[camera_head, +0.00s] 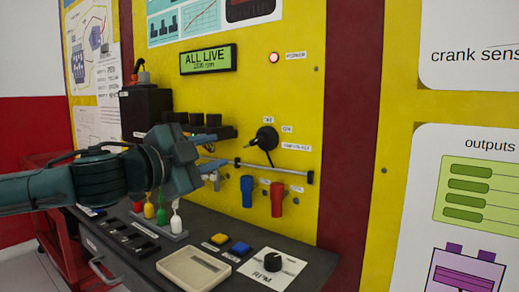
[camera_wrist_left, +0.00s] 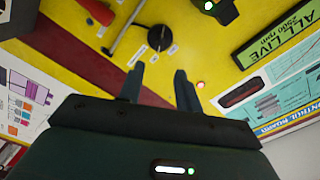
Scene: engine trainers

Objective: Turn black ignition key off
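The black ignition key (camera_head: 265,139) is a round black knob on the yellow panel, with small white labels above, beside and below it. It also shows in the left wrist view (camera_wrist_left: 161,38), beyond the fingertips. My left gripper (camera_head: 214,164) is left of the key and a little lower, apart from it. In the left wrist view its two fingers (camera_wrist_left: 159,74) stand apart with nothing between them. The display (camera_head: 208,59) reads "ALL LIVE" with an rpm line. My right gripper is in neither view.
A horizontal rod (camera_head: 285,174) runs below the key. A blue handle (camera_head: 247,189) and a red handle (camera_head: 277,199) hang under it. A black box (camera_head: 146,108) stands left.

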